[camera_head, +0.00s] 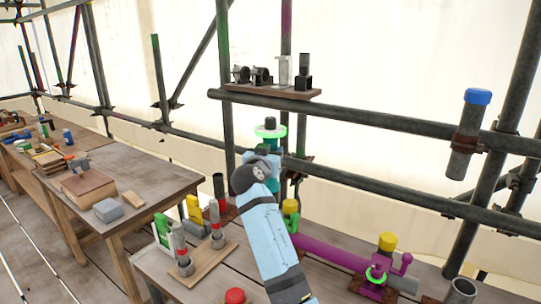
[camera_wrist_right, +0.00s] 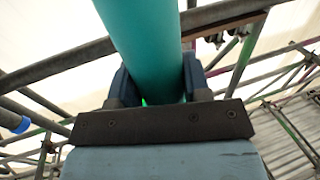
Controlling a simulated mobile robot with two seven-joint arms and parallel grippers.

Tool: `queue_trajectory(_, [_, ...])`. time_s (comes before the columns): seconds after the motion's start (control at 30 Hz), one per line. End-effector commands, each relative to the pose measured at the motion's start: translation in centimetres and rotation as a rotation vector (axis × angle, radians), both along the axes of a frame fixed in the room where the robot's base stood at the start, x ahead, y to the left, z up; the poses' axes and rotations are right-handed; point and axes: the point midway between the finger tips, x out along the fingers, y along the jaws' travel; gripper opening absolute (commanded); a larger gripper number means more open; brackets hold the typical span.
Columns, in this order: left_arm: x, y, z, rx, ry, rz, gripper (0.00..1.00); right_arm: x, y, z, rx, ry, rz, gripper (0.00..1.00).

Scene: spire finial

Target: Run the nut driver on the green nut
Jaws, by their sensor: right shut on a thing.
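My right gripper (camera_head: 266,152) is at the end of the light blue arm in the middle of the head view. In the right wrist view its two fingers (camera_wrist_right: 155,88) are shut around a smooth teal cylinder (camera_wrist_right: 142,40). I cannot tell for sure whether this cylinder is the nut driver. In the head view a bright green ring (camera_head: 270,132) sits just above the gripper, around a dark upright tip. It may be the green nut, but its contact with the teal part is too small to tell. A second bright green ring (camera_head: 375,275) lies low right. My left gripper is out of view.
Scaffold tubes (camera_head: 370,120) cross behind the gripper, with a small shelf (camera_head: 270,90) above it. A magenta tube (camera_head: 330,250) with a yellow-capped fitting (camera_head: 387,242) lies low right. A board (camera_head: 205,262) with upright grey-and-red cylinders is on the near bench. A wooden table (camera_head: 130,172) stands left.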

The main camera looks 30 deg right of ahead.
Motion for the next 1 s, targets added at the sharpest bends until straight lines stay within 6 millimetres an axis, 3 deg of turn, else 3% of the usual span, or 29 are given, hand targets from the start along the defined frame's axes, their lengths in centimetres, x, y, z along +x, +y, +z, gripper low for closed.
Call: queue_trajectory(1.0, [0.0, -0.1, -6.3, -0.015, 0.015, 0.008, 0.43, 0.0, 0.0, -6.9, -0.001, -0.003, 0.001, 0.13])
